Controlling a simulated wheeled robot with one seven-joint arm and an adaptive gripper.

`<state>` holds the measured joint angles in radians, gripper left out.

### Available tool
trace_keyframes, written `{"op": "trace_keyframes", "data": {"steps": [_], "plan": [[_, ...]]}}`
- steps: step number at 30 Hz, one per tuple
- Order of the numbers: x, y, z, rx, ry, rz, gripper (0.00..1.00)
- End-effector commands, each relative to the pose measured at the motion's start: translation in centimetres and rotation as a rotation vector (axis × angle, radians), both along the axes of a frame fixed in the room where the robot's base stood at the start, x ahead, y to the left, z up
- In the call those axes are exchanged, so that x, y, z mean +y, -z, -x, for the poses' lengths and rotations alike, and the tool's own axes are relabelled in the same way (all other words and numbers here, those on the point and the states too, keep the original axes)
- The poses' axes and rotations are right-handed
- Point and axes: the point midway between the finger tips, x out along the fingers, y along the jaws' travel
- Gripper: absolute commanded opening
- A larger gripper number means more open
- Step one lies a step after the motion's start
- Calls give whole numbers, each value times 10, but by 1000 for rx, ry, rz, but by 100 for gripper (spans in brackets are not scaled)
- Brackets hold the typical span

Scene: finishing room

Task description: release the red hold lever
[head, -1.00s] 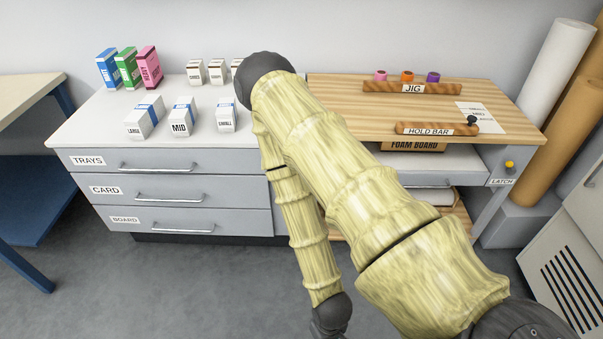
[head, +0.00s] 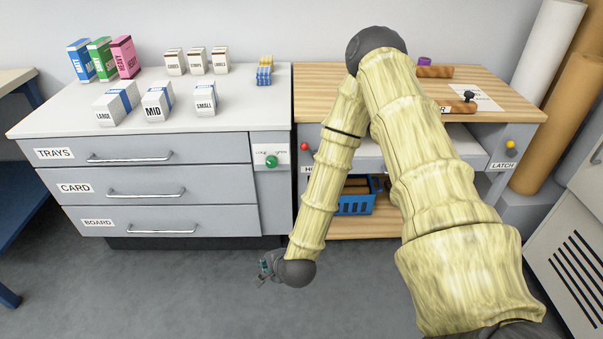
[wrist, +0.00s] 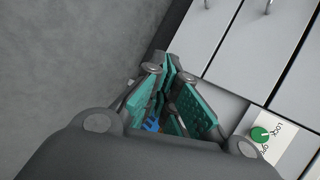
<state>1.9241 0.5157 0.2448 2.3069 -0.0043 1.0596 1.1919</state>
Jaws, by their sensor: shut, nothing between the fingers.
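The red hold lever shows as a small red knob (head: 304,146) on the left front post of the wooden-topped bench in the head view. A label starting "HO" (head: 308,170) sits below it, partly hidden by my arm. My gripper (head: 262,270) is low in front of the drawer cabinet, left of and below the red knob and apart from it. In the wrist view my gripper (wrist: 172,92) has teal finger pads and is shut with nothing held. The red knob is not seen in the wrist view.
A green knob (head: 271,161) on a lock/open plate is on the cabinet, also in the wrist view (wrist: 260,134). A yellow knob (head: 510,145) labelled LATCH is at the right. A blue basket (head: 355,204) stands on the bench's lower shelf. The floor in front is clear.

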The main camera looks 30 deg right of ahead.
Motion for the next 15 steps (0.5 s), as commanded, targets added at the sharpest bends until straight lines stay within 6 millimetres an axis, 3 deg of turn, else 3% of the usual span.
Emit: {"op": "trace_keyframes", "data": {"steps": [1,6,15], "plan": [[-10,8,-19,-49,97,-67,0],[-44,-7,-76,-221,420,-332,0],[-133,-47,-144,-558,907,-868,0]]}}
